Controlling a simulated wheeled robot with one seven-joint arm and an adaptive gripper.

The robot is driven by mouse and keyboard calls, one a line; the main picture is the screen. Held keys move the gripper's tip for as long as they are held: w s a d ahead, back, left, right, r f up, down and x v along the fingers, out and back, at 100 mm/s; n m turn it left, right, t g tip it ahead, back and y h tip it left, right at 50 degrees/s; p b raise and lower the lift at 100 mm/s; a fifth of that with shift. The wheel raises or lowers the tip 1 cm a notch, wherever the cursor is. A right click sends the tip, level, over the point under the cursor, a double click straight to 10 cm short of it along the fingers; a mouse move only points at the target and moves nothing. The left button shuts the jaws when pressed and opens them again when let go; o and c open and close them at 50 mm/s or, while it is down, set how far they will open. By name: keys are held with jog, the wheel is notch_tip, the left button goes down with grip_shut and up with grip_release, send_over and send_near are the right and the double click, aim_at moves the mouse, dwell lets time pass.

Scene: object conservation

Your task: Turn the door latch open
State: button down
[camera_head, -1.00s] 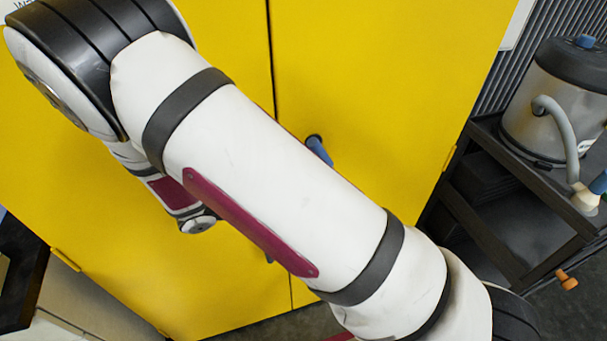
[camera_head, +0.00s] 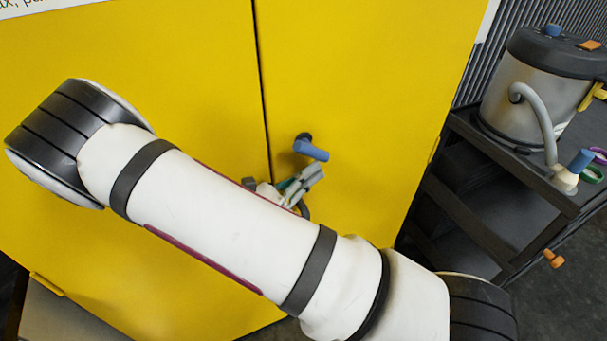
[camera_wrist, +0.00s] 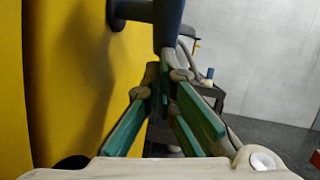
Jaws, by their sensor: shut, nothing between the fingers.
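The door latch is a blue handle (camera_head: 312,150) on a dark round mount on the right yellow door (camera_head: 350,70), next to the seam. In the head view it points right and slightly down. My gripper (camera_head: 312,178) is just below the handle, partly hidden behind my arm. In the wrist view the latch handle (camera_wrist: 168,22) looks dark and hangs from the top, in front of my fingertips. My gripper (camera_wrist: 166,72), with green finger pads, is shut and empty. Whether the fingertips touch the handle is unclear.
The left yellow door (camera_head: 130,50) lies across the seam. A dark cart (camera_head: 470,190) stands right of the cabinet, carrying a metal canister (camera_head: 535,95) with a grey hose. An orange knob (camera_head: 553,258) sticks out from the cart. The floor shows between the cart's shelves and the lower right.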

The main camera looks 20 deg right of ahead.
jog(key=shift+d+r+p, duration=0.15)
jog(key=shift+d+p, duration=0.2)
jog(key=shift+d, duration=0.9)
dwell(0.9)
dwell(0.9)
jog(key=v, duration=1.2)
jog(key=shift+a, duration=0.1)
